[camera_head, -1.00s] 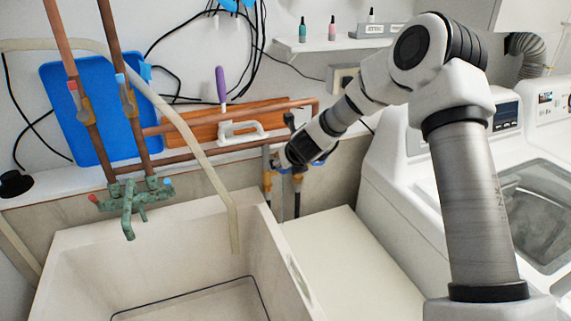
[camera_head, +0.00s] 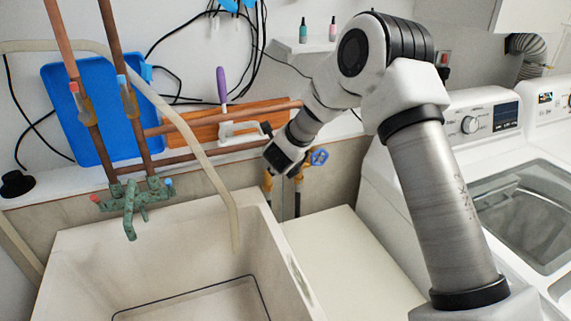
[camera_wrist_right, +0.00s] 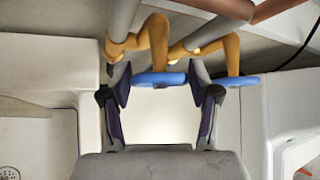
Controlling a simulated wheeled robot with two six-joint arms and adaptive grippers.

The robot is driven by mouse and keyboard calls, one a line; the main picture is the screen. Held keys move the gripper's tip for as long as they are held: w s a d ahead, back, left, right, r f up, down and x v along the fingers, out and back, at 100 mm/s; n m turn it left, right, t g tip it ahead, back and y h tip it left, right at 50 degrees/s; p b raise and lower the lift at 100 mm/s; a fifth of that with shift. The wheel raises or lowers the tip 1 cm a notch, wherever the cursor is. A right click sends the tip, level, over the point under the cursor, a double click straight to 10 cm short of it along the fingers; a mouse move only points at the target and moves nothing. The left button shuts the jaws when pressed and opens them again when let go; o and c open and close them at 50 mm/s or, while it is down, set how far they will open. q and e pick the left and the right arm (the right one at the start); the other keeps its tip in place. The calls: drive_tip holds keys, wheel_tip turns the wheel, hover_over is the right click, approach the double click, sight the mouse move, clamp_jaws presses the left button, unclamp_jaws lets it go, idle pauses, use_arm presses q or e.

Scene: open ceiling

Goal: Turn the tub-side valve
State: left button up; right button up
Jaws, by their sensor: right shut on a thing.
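Two brass valves with blue handles sit low on the wall pipes beside the tub. The tub-side valve (camera_head: 267,183) is mostly hidden behind my right gripper in the head view. In the right wrist view, its blue handle (camera_wrist_right: 160,79) lies crosswise between the two fingers of my right gripper (camera_wrist_right: 160,74), which is shut on it. The other valve's blue handle (camera_head: 319,156) is clear of the gripper to the right. It also shows in the right wrist view, just outside the right finger. My left gripper is in neither view.
The white tub (camera_head: 80,262) stands to the left, with a green faucet (camera_head: 130,200) and a beige hose (camera_head: 222,190) over it. Copper pipes run above the valves. Washing machines (camera_head: 480,130) stand to the right. A low white surface (camera_head: 350,265) lies in front of the valves.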

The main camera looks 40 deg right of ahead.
drive_tip(key=shift+n+h, duration=0.4)
drive_tip(key=shift+h, duration=0.5)
drive_tip(key=shift+b, duration=0.3)
drive_tip(key=o, duration=1.2)
drive_tip(key=shift+a, duration=0.1)
drive_tip(key=v, duration=1.1)
drive_tip(key=shift+s+a+r, duration=0.25)
drive_tip(key=shift+c, duration=0.2)
